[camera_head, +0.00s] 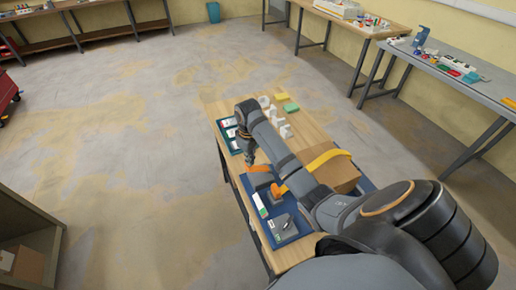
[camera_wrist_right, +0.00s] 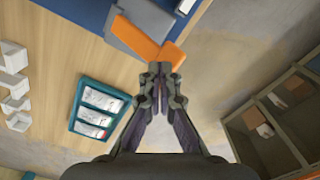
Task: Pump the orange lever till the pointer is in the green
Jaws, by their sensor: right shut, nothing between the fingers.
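The orange lever (camera_wrist_right: 148,42) shows at the top of the right wrist view, beside a grey-blue body. In the head view an orange bar (camera_head: 259,168) that looks like it lies just below my right gripper (camera_head: 249,160). My right gripper is shut and empty, its tips (camera_wrist_right: 160,76) close to the lever's wide end; I cannot tell whether they touch. A grey block (camera_head: 284,224) and a small white and green piece (camera_head: 263,212) stand on the blue mat (camera_head: 300,238). I cannot make out a pointer or its reading. My left gripper is not in view.
A teal tray with white compartments (camera_wrist_right: 76,118) lies on the wooden table (camera_head: 208,105). Open floor lies left.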

